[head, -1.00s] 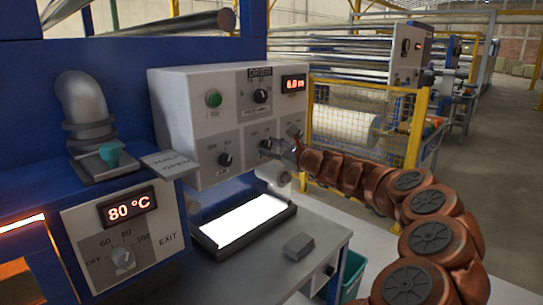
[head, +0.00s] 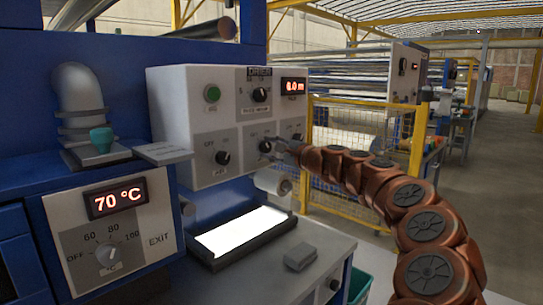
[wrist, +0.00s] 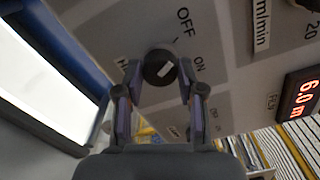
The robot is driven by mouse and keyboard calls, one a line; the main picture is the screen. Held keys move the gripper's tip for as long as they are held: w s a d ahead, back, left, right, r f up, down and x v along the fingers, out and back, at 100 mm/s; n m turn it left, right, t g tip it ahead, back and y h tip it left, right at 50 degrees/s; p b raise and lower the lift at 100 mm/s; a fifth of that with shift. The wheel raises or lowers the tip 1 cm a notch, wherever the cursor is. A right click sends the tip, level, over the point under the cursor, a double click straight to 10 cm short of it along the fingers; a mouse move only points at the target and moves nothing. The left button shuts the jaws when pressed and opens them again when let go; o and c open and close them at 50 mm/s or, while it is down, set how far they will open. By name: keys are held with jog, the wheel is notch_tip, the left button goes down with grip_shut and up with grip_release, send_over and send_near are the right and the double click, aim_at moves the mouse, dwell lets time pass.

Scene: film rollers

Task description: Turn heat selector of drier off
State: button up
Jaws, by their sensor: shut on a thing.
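The drier's white control panel (head: 220,110) is at the centre of the head view. Its lower row has several black knobs. My gripper (head: 276,148) is at the middle one, a black knob (head: 265,146). In the wrist view my gripper (wrist: 160,68) has one finger on each side of this knob (wrist: 155,58), gripping it. OFF and ON are printed beside the knob. Its white mark slants up to the right; I cannot tell for certain which label it points at. The knob's own name label is mostly hidden by a finger.
A temperature display (head: 118,199) reads 70 °C above an exit dial (head: 107,256) at lower left. A neighbouring OFF/ON knob (head: 222,158) is left of my gripper. A lit tray (head: 242,234) lies below the panel. A yellow fence (head: 350,180) stands at the right.

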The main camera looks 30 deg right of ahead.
dwell(0.3)
jog(key=o, duration=1.1)
jog(key=shift+o, duration=0.2)
jog(key=shift+s, duration=0.1)
jog(key=v, duration=1.1)
jog(key=shift+s, duration=0.4)
jog(key=shift+d, duration=0.15)
